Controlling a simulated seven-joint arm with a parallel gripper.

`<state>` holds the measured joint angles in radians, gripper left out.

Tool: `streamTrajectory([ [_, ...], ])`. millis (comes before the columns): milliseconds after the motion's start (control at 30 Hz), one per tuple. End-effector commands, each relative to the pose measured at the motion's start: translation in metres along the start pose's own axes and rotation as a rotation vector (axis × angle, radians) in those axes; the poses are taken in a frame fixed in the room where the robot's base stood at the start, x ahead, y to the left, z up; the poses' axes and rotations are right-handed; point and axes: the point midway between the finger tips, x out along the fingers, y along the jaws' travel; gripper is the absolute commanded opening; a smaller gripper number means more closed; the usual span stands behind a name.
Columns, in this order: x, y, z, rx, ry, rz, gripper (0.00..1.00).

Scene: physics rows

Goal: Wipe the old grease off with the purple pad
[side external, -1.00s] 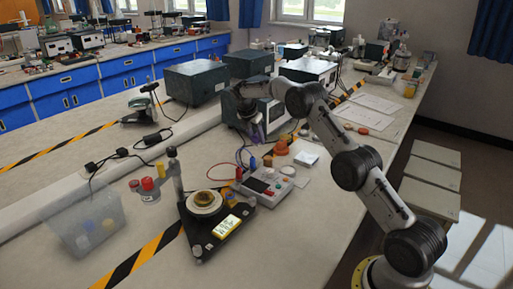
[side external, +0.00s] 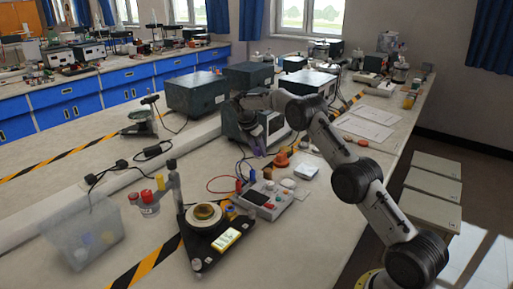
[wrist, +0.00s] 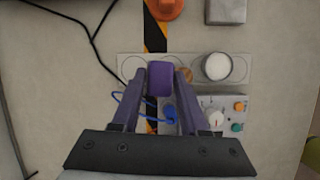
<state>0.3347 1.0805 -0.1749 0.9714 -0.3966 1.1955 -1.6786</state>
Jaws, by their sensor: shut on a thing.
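The purple pad (wrist: 160,79) sits between the fingertips of my gripper (wrist: 160,86) in the wrist view. My gripper is shut on it, above a pale strip (wrist: 130,68) marked with circles. In the side view the pad (side external: 257,152) and my gripper (side external: 252,145) are small and partly lost against the dark boxes behind. A brownish disc (wrist: 188,73) lies on the strip just right of the pad. I cannot tell whether it is grease. Whether the pad touches anything below is unclear.
A white round pot (wrist: 212,68) stands on the strip. An instrument with knobs (side external: 265,198) and blue and red leads lies close by. An orange object (side external: 281,160) and a small pale box (side external: 306,172) stand near. A black three-footed stand (side external: 205,240) is nearer the camera.

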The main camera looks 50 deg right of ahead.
Motion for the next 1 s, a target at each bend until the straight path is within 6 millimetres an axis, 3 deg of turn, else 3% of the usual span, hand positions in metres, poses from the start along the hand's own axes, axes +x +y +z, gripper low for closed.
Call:
streamTrajectory([
  [267, -0.034, -0.015, -0.058, 0.104, 0.007, -0.065, 0.00],
  [567, -0.106, -0.034, -0.159, 0.095, -0.008, -0.070, 0.00],
  [800, -0.166, -0.062, -0.240, 0.004, -0.021, -0.032, 0.00],
  [1000, -0.202, -0.079, -0.285, -0.091, -0.017, 0.022, 0.00],
])
